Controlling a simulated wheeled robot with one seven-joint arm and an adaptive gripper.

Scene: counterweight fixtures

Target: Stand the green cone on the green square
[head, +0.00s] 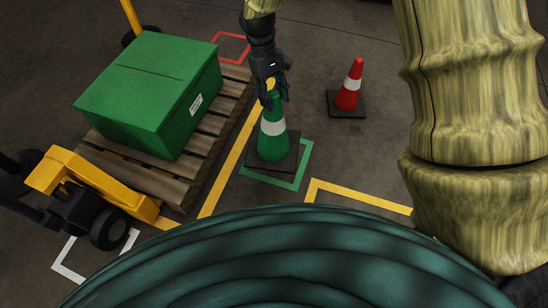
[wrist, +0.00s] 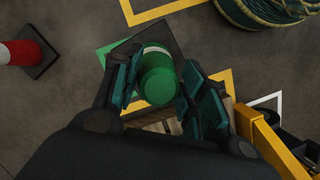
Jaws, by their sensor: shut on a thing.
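The green cone (head: 273,128) with a white band and a dark square base stands upright in the head view. My gripper (head: 270,88) is around its top from above and shut on it. In the wrist view the green cone (wrist: 158,76) sits between the two finger pads of my gripper (wrist: 158,88). The green square (head: 293,182) is an outline on the floor. The cone's base covers part of it and looks shifted toward its upper left; I cannot tell whether the base touches the floor. The green outline also shows in the wrist view (wrist: 108,47).
A red cone (head: 349,88) stands to the right. A wooden pallet (head: 203,150) with a green box (head: 150,92) lies left, beside a yellow pallet jack (head: 85,185). A red square outline (head: 234,38) is behind. Yellow lines (head: 360,195) mark the floor. Floor between the cones is clear.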

